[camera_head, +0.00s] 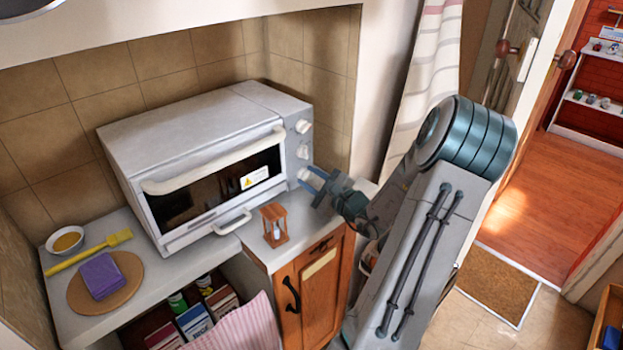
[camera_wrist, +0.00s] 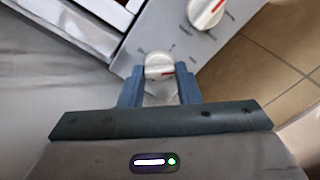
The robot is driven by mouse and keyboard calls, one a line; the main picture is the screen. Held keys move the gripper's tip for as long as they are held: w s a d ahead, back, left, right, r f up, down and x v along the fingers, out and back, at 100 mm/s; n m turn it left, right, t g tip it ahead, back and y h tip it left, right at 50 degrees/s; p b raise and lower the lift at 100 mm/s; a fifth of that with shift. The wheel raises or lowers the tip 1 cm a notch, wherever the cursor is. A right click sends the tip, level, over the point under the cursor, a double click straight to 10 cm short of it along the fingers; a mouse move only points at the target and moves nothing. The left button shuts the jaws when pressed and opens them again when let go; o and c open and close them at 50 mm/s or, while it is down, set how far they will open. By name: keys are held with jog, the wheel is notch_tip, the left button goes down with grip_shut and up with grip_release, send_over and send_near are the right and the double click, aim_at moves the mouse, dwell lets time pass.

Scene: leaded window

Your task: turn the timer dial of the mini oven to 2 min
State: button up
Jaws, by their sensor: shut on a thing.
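The mini oven (camera_head: 180,140) stands on the counter in the alcove, with a column of white dials on the right of its front. My gripper (camera_head: 312,179) is at the lowest dial (camera_head: 303,174), in front of the oven's lower right corner. In the wrist view, the gripper's two blue fingers (camera_wrist: 160,85) are on either side of this white dial (camera_wrist: 158,66), shut on it. A red mark shows on the dial's right side. The printed scale around it is too small and blurred to read. Another dial (camera_wrist: 206,12) with a red mark sits above it.
A small wooden hourglass (camera_head: 274,225) stands on the counter just left of my gripper. A round board (camera_head: 128,292) with a purple sponge-like block, a yellow brush and a bowl (camera_head: 66,241) are at the left. The oven door (camera_head: 220,178) is closed.

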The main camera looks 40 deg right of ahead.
jog(key=shift+m, duration=0.6)
jog(key=o, duration=1)
jog(key=shift+c, duration=0.2)
jog(key=s+d+b, duration=0.1)
jog(key=s, duration=1.2)
jog(key=shift+s, duration=0.4)
